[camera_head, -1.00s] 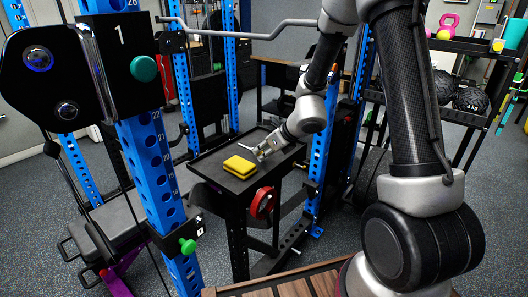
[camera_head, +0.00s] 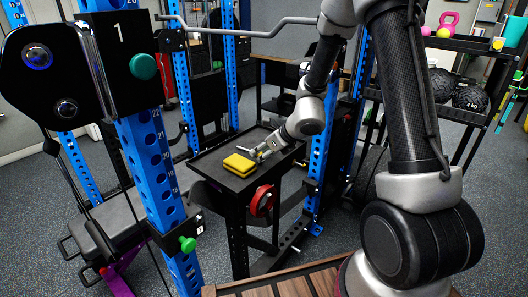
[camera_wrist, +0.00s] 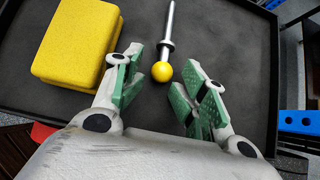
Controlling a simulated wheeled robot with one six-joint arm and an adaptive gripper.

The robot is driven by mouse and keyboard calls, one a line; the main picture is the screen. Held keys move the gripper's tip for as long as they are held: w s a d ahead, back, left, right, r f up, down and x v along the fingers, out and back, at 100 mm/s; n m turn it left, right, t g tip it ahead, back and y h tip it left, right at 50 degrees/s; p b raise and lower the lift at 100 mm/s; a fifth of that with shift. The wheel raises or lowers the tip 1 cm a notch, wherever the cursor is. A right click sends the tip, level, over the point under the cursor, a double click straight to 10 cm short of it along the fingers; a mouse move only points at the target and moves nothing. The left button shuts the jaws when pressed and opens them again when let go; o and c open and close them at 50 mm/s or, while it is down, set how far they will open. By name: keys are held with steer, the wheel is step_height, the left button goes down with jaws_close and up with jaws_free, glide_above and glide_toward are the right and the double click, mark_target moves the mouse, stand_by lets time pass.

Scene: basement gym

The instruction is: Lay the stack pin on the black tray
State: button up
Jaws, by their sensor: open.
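The stack pin (camera_wrist: 168,40) is a silver rod with a yellow ball knob, seen in the wrist view. It appears to lie on the black tray (camera_wrist: 235,55), with its knob towards my gripper. My gripper (camera_wrist: 157,90) is open, its green-padded fingers on either side of the knob and apart from it. In the head view my gripper (camera_head: 261,151) is low over the black tray (camera_head: 212,172); the pin is too small there to make out clearly.
A yellow block stack (camera_head: 239,164) sits on the tray, left of the pin and close to my left finger in the wrist view. Blue rack uprights (camera_head: 150,160) stand around the tray. A red round part (camera_head: 262,201) is below its front edge.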

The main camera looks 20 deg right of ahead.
steer(key=shift+s, duration=0.15)
steer(key=s+d+r+n, duration=0.2)
steer(key=s+r+n, duration=0.1)
steer(key=s+r, duration=0.35)
steer(key=s+d+r+n, duration=0.3)
steer(key=s+r+n, duration=0.15)
steer(key=r, duration=0.35)
steer(key=s+d+r+n+g+h, duration=0.1)
steer(key=s+d+r+n, duration=0.1)
steer(key=s+n, duration=0.5)
steer(key=s+d+r+n+g+h, duration=0.1)
steer(key=s+d+r+n+h, duration=0.1)
steer(key=s+d+n, duration=0.3)
steer(key=s+d+r+n+h, duration=0.2)
steer(key=s+d+r+n, duration=0.2)
steer(key=s+n, duration=0.4)
steer(key=shift+s+d+n+g, duration=0.2)
steer(key=shift+s+n+g, duration=0.2)
steer(key=shift+n, duration=0.25)
steer(key=shift+r, duration=0.1)
